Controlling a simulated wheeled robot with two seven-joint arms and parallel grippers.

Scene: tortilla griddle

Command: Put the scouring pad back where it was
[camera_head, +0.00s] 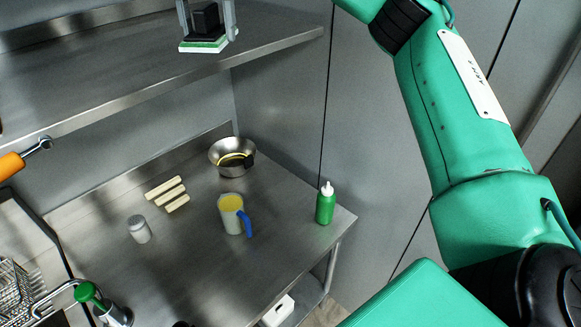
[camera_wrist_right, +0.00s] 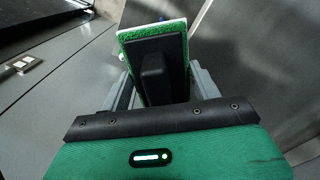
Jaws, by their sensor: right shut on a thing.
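The scouring pad (camera_head: 209,44) is a flat green and white pad with a black block grip on top. In the head view it is at the top, over the front part of the upper shelf. I cannot tell whether it touches the shelf. My right gripper (camera_head: 207,18) is shut on its black grip, one grey finger on each side. The right wrist view shows the pad's green and white edge (camera_wrist_right: 180,29) beyond the black grip, between the fingers. My left gripper is not in view.
The upper steel shelf (camera_head: 120,62) is bare where visible. On the counter (camera_head: 180,265) below are a metal bowl (camera_head: 217,151), pale sticks (camera_head: 164,188), a shaker (camera_head: 139,230), a blue-handled jug (camera_head: 231,204) and a green bottle (camera_head: 325,207). An orange handle (camera_head: 11,164) is at left.

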